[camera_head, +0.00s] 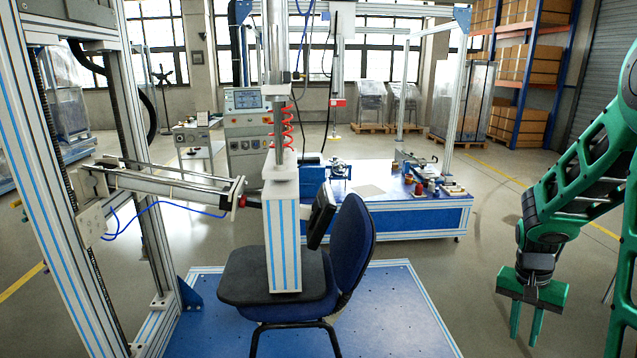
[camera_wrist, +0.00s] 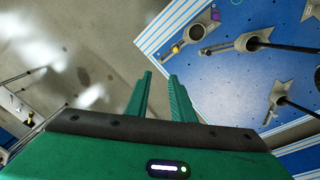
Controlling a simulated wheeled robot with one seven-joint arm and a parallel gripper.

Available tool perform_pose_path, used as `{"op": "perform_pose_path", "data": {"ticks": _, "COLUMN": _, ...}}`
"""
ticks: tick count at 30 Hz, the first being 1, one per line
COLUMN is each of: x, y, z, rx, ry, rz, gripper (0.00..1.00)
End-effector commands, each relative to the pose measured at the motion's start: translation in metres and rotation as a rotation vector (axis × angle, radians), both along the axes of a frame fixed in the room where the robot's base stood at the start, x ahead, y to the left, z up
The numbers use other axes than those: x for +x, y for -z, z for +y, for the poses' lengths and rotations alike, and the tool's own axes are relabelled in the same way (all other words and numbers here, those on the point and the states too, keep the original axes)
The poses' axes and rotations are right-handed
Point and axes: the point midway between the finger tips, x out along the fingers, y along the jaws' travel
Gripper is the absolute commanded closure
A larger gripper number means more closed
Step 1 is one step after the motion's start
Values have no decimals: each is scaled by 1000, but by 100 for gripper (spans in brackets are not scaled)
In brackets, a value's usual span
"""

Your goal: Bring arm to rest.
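My arm (camera_head: 585,185) is green and comes in from the right edge of the head view. It bends down at the elbow. My gripper (camera_head: 526,325) hangs at the lower right, fingers pointing down, over bare floor. In the wrist view my gripper (camera_wrist: 160,85) shows two green fingers with a gap between them and nothing in the gap. It is open and touches nothing that I can see.
A blue office chair (camera_head: 350,240) stands on a blue test platform (camera_head: 395,315), with a white press column (camera_head: 283,235) on its seat. A blue workbench (camera_head: 420,215) with tools stands behind. Shelves (camera_head: 525,75) with boxes are at the back right. Floor (camera_head: 485,250) between platform and arm is clear.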

Motion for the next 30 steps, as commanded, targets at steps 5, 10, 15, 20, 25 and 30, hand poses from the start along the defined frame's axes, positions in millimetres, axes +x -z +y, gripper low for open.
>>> {"op": "perform_pose_path", "data": {"ticks": 5, "x": -43, "y": -47, "z": 12, "rx": 20, "ry": -52, "rz": -4, "gripper": 78}}
{"op": "perform_pose_path", "data": {"ticks": 10, "x": -87, "y": -81, "z": 27, "rx": 50, "ry": -107, "rz": -5, "gripper": 78}}
{"op": "perform_pose_path", "data": {"ticks": 15, "x": -132, "y": -105, "z": 45, "rx": 86, "ry": -167, "rz": -11, "gripper": 78}}
{"op": "perform_pose_path", "data": {"ticks": 20, "x": -173, "y": -119, "z": 63, "rx": 124, "ry": -224, "rz": -21, "gripper": 78}}
{"op": "perform_pose_path", "data": {"ticks": 25, "x": -203, "y": -125, "z": 76, "rx": 156, "ry": -271, "rz": -30, "gripper": 78}}
{"op": "perform_pose_path", "data": {"ticks": 30, "x": -215, "y": -126, "z": 82, "rx": 170, "ry": -293, "rz": -31, "gripper": 78}}
